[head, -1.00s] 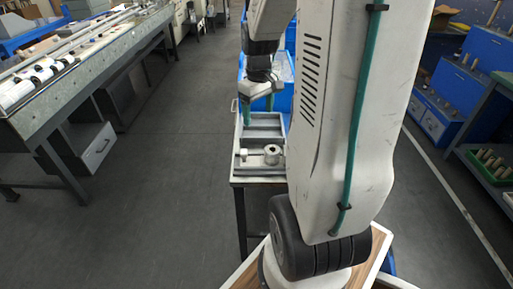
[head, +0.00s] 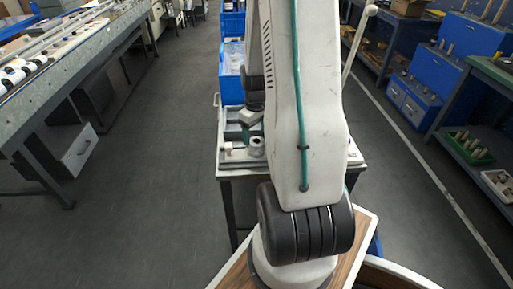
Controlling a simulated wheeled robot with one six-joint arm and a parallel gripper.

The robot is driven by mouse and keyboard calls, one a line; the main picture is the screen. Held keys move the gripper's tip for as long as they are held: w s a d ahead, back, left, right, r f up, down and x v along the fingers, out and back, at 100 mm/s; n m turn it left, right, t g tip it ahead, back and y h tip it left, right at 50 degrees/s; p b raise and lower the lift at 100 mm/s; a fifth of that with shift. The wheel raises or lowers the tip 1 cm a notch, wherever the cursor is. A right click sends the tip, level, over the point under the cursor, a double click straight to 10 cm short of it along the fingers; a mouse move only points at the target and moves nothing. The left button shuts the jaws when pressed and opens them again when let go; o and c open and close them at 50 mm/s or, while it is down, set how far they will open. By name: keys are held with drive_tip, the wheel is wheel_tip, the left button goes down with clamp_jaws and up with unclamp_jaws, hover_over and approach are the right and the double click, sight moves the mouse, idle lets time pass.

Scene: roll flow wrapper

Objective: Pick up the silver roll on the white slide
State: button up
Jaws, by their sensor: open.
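A small silver-white roll (head: 257,146) sits on the small cart table (head: 230,173) in the middle of the head view. A small pale piece (head: 228,147) lies left of it; I cannot tell whether this is part of the white slide. My gripper (head: 246,136) points down just beside and above the roll, with its jaws open. I cannot tell whether the finger touches the roll. My arm hides the table's middle right.
Grey trays (head: 233,115) and blue bins (head: 232,85) lie behind the roll. A long machine bench (head: 75,73) stands on the left. Blue boxes (head: 425,97) and green shelves (head: 470,146) stand on the right. The floor on both sides is clear.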

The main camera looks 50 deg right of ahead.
sight(256, 140)
wheel_tip(256, 140, down, 6)
drive_tip(key=shift+r, duration=0.25)
drive_tip(key=c, duration=1.1)
drive_tip(key=shift+c, duration=0.2)
drive_tip(key=shift+r, duration=0.15)
